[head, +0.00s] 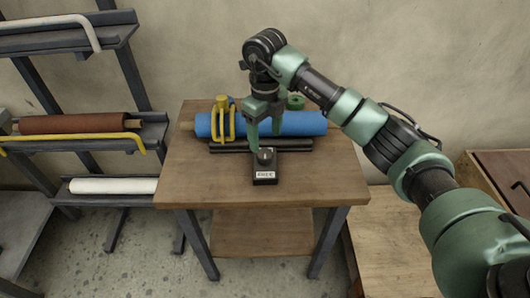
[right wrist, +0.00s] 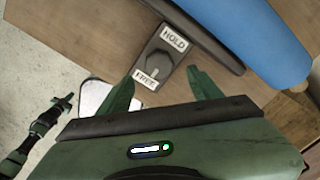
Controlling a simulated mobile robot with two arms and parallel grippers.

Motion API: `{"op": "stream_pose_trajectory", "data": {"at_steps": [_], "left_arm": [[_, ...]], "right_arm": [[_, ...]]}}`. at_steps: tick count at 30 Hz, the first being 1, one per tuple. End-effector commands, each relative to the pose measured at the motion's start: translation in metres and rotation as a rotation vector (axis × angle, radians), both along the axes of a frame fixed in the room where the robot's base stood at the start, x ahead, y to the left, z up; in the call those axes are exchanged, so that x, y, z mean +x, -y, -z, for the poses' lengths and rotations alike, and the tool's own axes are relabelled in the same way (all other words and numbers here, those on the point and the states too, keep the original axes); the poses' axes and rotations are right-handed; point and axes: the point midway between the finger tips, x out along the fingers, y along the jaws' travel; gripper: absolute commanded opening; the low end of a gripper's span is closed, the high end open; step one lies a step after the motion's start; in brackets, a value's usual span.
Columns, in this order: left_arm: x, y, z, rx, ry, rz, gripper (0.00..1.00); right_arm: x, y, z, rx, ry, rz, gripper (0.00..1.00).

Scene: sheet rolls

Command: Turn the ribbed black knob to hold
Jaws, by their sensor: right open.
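The ribbed black knob (right wrist: 157,63) sits on a dark plate with a HOLD label (right wrist: 175,40) at one end and a FREE label (right wrist: 145,80) at the other. A pale mark on the knob lies on the side toward FREE. In the head view the knob's dark box (head: 265,172) stands near the table's front edge, FREE label facing front. My right gripper (head: 265,142) points down over the box. In the right wrist view its open fingers (right wrist: 164,70) lie either side of the knob, apart from it. My left gripper (right wrist: 66,102) seems to show small at the left there.
Behind the box a blue roll (head: 300,123) lies across the wooden table (head: 190,170), with a yellow clamp (head: 222,118) at its left and a dark bar (head: 290,145) in front. A rack with a brown roll (head: 75,123) and a white roll (head: 110,186) stands left.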

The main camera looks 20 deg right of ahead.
Motion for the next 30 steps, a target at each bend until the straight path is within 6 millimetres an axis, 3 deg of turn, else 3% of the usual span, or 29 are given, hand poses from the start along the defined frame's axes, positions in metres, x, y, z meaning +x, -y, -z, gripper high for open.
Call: {"op": "stream_pose_trajectory", "data": {"at_steps": [1,9,19,20,26,30], "left_arm": [[0.000,0.000,0.011,0.000,0.000,0.000,0.00],[0.000,0.000,0.039,0.000,0.000,0.000,0.00],[0.000,0.000,0.041,0.000,0.000,0.000,0.00],[0.000,0.000,0.041,0.000,0.000,0.000,0.00],[0.000,0.000,0.041,0.000,0.000,0.000,0.00],[0.000,0.000,0.041,0.000,0.000,0.000,0.00]], "right_arm": [[0.000,0.000,0.014,0.001,0.000,0.000,0.65],[0.000,-0.001,0.056,0.004,0.000,-0.001,0.65],[0.000,-0.001,0.061,0.004,0.001,-0.002,0.65],[0.000,-0.001,0.061,0.004,0.001,-0.002,0.62],[0.000,-0.001,0.061,0.004,0.001,-0.002,0.06],[0.000,-0.001,0.061,0.004,0.001,0.001,0.02]]}}
